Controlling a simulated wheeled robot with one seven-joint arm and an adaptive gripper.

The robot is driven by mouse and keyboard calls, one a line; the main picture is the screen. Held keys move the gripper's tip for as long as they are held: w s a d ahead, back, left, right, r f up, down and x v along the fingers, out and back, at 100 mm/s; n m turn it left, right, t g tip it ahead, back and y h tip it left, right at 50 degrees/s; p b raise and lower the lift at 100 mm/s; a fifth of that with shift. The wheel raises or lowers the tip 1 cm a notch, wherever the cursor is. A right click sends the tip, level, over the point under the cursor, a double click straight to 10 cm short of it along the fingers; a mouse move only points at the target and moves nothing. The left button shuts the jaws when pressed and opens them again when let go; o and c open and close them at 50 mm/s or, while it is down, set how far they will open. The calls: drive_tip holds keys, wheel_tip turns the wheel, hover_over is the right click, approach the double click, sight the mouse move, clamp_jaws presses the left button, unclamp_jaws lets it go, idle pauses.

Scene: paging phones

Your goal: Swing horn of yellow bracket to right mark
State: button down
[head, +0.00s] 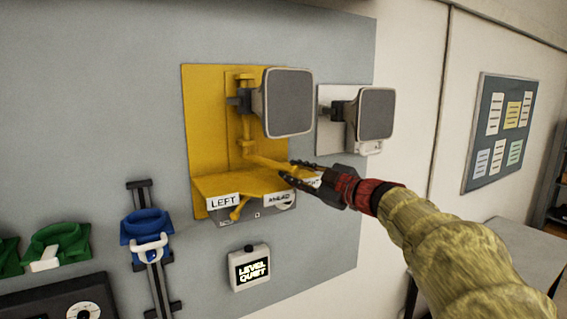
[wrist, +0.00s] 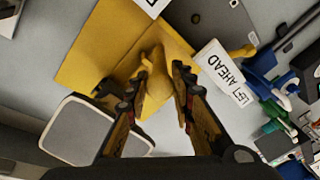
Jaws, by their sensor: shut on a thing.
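The yellow bracket (head: 205,120) is on the wall panel and carries a horn (head: 289,103) with a square grey face, turned toward the right of the head view. A yellow lever (head: 262,160) reaches out over its shelf. My gripper (head: 292,171) is shut on the lever's end; the yellow end (wrist: 157,82) shows between the fingers in the wrist view. The shelf edge bears a LEFT label (head: 223,201), an AHEAD label (head: 280,199) and a third label (head: 309,181), partly hidden behind my gripper. The horn also shows in the wrist view (wrist: 80,130).
A second horn (head: 376,114) on a white bracket stands close to the right. Below are a small box reading LEVEL QUIET (head: 250,268), a blue bracket (head: 147,227) on a dark rail, and green brackets (head: 55,245). Free room lies before the panel.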

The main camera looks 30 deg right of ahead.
drive_tip(key=w+d+n+g+y+p, duration=0.4)
drive_tip(key=d+y+p, duration=0.3)
drive_tip(key=p, duration=0.3)
drive_tip(key=shift+w+d+n, duration=0.45)
drive_tip(key=shift+d+n, duration=0.25)
drive_tip(key=shift+d, duration=0.2)
drive_tip(key=c, duration=1.7)
unclamp_jaws()
drive_tip(key=shift+w, duration=0.1)
drive_tip(key=shift+o, duration=0.8)
drive_tip(key=shift+o, duration=0.2)
